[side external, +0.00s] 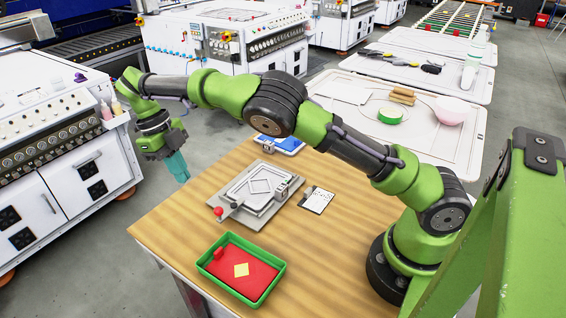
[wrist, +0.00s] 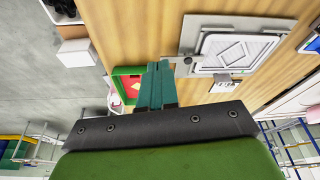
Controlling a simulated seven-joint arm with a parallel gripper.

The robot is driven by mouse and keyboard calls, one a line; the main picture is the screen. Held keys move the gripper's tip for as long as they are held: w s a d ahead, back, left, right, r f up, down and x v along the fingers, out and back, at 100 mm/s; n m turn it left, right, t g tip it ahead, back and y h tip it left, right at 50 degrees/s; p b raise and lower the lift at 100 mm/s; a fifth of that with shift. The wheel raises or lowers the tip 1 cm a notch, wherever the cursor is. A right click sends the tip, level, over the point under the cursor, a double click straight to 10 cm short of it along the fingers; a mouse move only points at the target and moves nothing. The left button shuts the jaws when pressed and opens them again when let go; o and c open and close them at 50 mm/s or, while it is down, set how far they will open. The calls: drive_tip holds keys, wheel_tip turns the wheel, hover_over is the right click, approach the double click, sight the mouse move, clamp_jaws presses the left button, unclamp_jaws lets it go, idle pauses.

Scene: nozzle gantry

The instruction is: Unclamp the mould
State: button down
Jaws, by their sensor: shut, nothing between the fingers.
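The mould (side external: 241,193) is a light grey flat plate with a raised frame and a diamond outline in its middle. It lies on a grey base on the wooden table. A lever with a red ball knob (side external: 218,211) sits at its near left corner, and a grey block (side external: 284,187) stands at its right side. The mould also shows in the wrist view (wrist: 240,48), right of my fingers; the red knob cannot be made out there. My gripper (side external: 182,178), with teal fingers, is shut and empty, up in the air left of the mould and apart from it. Its fingers show in the wrist view (wrist: 158,66).
A green tray (side external: 214,276) with a red bottom and a yellow diamond stands at the table's near side. A marked white card (side external: 317,200) lies right of the mould, and a blue-and-white device (side external: 279,143) behind it. Bare wood (side external: 170,227) lies left of the mould.

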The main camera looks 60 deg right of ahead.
drive_tip(key=x, duration=0.5)
drive_tip(key=shift+s+f, duration=0.15)
drive_tip(key=shift+f, duration=0.2)
drive_tip(key=s, duration=0.2)
drive_tip(key=shift+s+d, duration=0.25)
drive_tip(key=shift+s+d+f, duration=0.1)
drive_tip(key=shift+s+f, duration=0.1)
drive_tip(key=shift+s, duration=0.4)
